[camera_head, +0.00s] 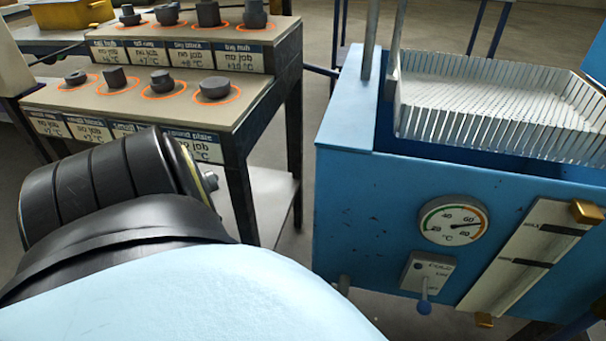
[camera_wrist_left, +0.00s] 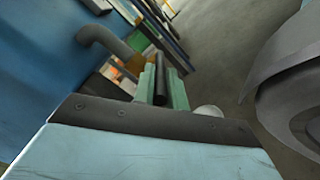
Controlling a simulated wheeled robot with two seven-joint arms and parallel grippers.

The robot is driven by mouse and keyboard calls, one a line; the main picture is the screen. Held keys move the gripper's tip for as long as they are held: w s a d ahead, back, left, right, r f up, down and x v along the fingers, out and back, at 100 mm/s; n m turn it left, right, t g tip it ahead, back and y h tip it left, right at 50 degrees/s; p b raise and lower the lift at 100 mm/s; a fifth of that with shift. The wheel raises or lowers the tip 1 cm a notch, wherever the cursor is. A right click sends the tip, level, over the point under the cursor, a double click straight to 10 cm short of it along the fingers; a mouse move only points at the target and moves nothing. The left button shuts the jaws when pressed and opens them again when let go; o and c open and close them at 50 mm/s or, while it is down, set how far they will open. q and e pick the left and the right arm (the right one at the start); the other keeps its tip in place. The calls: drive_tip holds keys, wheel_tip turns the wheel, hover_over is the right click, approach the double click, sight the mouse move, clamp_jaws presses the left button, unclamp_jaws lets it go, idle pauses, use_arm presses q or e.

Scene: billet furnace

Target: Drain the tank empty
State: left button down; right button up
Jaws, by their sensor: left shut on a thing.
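The blue tank (camera_head: 340,210) stands at the right in the head view. Its front carries a round temperature dial (camera_head: 452,221), a small switch plate with a blue-knobbed lever (camera_head: 424,306) and a pale level gauge (camera_head: 530,262) with two dark marks. The blue tank wall (camera_wrist_left: 40,70) fills the left of the left wrist view, with a curved grey pipe (camera_wrist_left: 103,40) beside it. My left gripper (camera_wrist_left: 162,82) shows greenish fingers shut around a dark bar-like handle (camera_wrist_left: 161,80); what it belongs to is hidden. My right gripper is in neither view.
A wire-walled basket (camera_head: 440,125) sits at the tank top. A stepped rack (camera_head: 262,85) at the left holds several dark metal parts in orange rings above labels. My arm covers the lower left. Grey floor shows between rack and tank.

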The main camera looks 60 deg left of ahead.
use_arm(q)
drive_tip(key=shift+d, duration=0.15)
drive_tip(key=c, duration=1.4)
unclamp_jaws()
drive_tip(key=shift+w, duration=0.1)
drive_tip(key=shift+c, duration=0.2)
drive_tip(key=v, duration=1.2)
drive_tip(key=shift+r, duration=0.1)
